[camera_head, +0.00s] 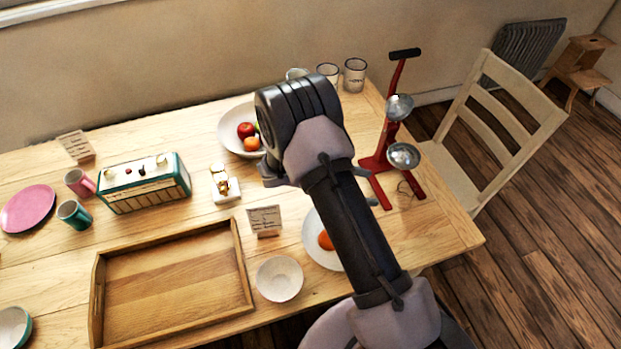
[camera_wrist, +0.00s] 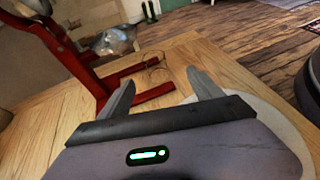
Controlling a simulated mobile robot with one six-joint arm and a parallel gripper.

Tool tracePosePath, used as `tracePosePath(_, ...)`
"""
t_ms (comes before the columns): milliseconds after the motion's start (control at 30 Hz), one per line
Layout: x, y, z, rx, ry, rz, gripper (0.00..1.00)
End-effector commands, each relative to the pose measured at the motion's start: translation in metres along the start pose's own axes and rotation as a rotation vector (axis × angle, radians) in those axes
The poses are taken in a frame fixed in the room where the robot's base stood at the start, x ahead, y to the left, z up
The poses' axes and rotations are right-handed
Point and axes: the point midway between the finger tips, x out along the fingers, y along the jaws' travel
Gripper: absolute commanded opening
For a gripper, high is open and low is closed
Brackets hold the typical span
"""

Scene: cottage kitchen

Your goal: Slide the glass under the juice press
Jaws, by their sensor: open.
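The red juice press (camera_head: 377,162) stands at the right end of the table, with a lever and two metal bowls. It also shows in the wrist view (camera_wrist: 72,58). A faint clear outline, which looks like the glass (camera_head: 405,188), is at the front ends of the press's two base legs. It shows faintly in the wrist view (camera_wrist: 152,63), beyond the fingers. My gripper (camera_head: 370,186) is mostly hidden behind my arm in the head view. In the wrist view my gripper (camera_wrist: 160,78) is open and empty, its fingers apart and pointing toward the base legs.
A white plate (camera_head: 313,245) with orange food is beside my arm. A fruit bowl (camera_head: 230,132), mugs (camera_head: 355,75), a radio (camera_head: 145,184), a small white bowl (camera_head: 279,279) and a wooden tray (camera_head: 241,262) occupy the table. A chair (camera_head: 500,125) stands at its right edge.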

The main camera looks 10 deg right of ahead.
Motion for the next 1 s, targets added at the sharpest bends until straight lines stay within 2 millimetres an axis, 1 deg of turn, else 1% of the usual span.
tracePosePath(133, 0.000, 0.007, 0.002, -0.022, -0.047, 0.035, 0.75)
tracePosePath(367, 0.000, 0.007, 0.003, -0.022, -0.048, 0.037, 0.75)
tracePosePath(467, 0.004, 0.007, 0.003, -0.022, -0.047, 0.035, 0.75)
tracePosePath(567, 0.015, 0.008, 0.002, -0.022, -0.047, 0.035, 0.75)
tracePosePath(1000, 0.103, 0.010, 0.005, -0.020, -0.046, 0.032, 0.75)
